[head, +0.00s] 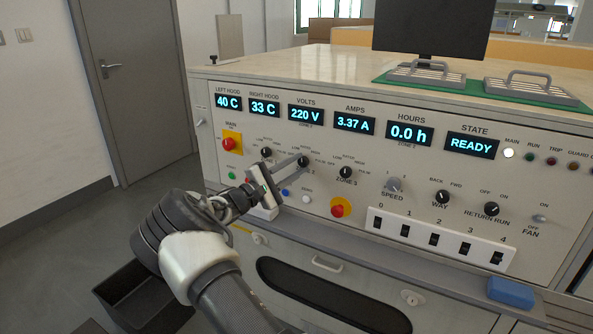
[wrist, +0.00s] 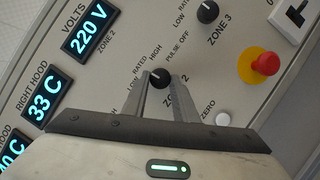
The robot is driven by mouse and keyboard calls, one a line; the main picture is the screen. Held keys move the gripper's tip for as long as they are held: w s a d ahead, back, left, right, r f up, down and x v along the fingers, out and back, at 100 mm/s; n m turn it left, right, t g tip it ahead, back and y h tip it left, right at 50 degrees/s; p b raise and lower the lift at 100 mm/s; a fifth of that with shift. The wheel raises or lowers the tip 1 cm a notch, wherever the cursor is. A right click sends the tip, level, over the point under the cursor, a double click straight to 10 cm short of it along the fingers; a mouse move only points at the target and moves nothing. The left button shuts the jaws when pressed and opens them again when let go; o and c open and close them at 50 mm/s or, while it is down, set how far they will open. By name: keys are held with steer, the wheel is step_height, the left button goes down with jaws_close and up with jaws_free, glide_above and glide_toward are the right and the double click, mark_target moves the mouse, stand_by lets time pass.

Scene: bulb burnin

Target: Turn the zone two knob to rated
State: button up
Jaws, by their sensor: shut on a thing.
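The zone two knob (wrist: 160,77) is a small black dial on the sloped panel, with LOW, RATED, HIGH and PULSE OFF printed around it. My gripper (wrist: 161,82) has one finger on each side of this knob and is shut on it. In the head view my gripper (head: 300,162) reaches to the panel from the lower left, and the knob (head: 303,161) shows at its fingertips. The fingers partly cover the knob and its label, and I cannot tell its exact setting.
The zone 3 knob (head: 345,172) is to the right, and another black knob (head: 266,152) is to the left. A red mushroom button on yellow (head: 340,208) and a white button (head: 305,199) sit below. The STATE display (head: 471,145) reads READY; VOLTS (head: 306,113) reads 220 V.

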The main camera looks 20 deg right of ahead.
steer(key=shift+m, duration=0.6)
steer(key=o, duration=1.1)
steer(key=shift+c, duration=0.2)
steer(key=p+v, duration=0.2)
steer(key=v, duration=1.5)
steer(key=shift+a+r, duration=0.15)
steer(key=shift+a, duration=0.2)
